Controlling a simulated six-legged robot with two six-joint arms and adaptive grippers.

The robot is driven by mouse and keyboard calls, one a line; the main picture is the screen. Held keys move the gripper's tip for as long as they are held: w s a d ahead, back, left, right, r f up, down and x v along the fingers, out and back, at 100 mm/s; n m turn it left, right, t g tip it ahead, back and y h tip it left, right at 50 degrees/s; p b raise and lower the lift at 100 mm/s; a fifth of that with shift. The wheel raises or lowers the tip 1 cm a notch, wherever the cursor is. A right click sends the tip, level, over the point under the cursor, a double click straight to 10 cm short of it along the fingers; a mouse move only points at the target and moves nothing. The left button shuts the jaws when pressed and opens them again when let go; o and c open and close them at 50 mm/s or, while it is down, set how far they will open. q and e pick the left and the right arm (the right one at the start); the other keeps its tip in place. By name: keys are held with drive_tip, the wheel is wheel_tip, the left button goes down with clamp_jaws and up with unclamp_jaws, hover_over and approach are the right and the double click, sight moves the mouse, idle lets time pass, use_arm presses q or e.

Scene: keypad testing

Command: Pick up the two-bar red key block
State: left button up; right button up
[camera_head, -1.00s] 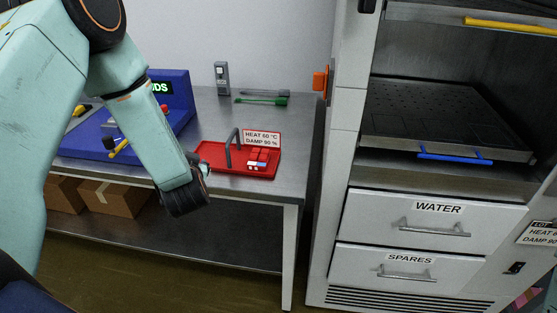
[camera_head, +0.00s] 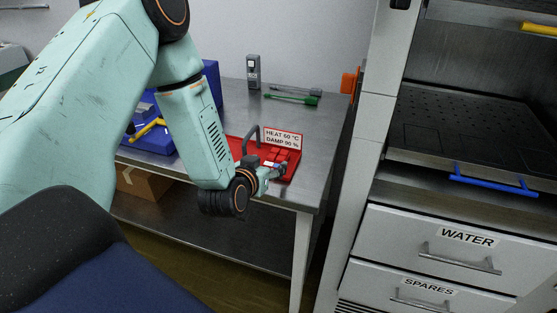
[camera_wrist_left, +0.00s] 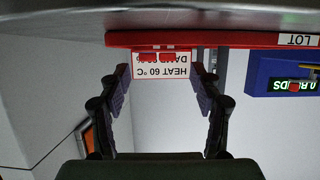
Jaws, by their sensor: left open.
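A red tray (camera_head: 232,143) lies on the metal table. Small red key blocks (camera_head: 281,155) sit in it, in front of the white sign (camera_head: 283,138) reading HEAT 60 °C, DAMP 90 %. I cannot tell which block has two bars. My left gripper (camera_head: 275,172) is at the tray's front edge, close to the blocks and partly covering them. The left wrist view is upside down. There my left gripper (camera_wrist_left: 161,80) is open and empty, with the red blocks (camera_wrist_left: 148,57) ahead between its fingers, against the sign (camera_wrist_left: 176,70). My right gripper is not in view.
A grey handle (camera_head: 251,137) stands up from the tray near the sign. A blue unit (camera_head: 211,82) is behind my left arm. Green and grey tools (camera_head: 292,97) lie at the table's back. A cabinet with WATER and SPARES drawers (camera_head: 440,245) stands at right.

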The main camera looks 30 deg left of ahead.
sight(276, 157)
use_arm(q)
drive_tip(key=b+x, duration=0.1)
drive_tip(key=x, duration=0.3)
drive_tip(key=shift+w+f, duration=0.25)
drive_tip(key=shift+w, duration=0.1)
drive_tip(key=shift+w+a+f, duration=0.15)
drive_tip(key=shift+w+f, duration=0.05)
drive_tip(key=shift+w, duration=0.25)
drive_tip(key=shift+d+r, duration=0.15)
drive_tip(key=shift+d, duration=0.1)
drive_tip(key=shift+c, duration=0.4)
drive_tip(key=shift+a, duration=0.2)
drive_tip(key=c, duration=0.5)
drive_tip(key=shift+d, duration=0.15)
drive_tip(key=c, duration=0.3)
drive_tip(key=shift+c, duration=0.2)
drive_tip(key=shift+r, duration=0.2)
wheel_tip(276, 157, up, 10)
drive_tip(key=p, duration=0.2)
drive_tip(key=shift+f+p, duration=0.25)
drive_tip(key=shift+p, duration=0.1)
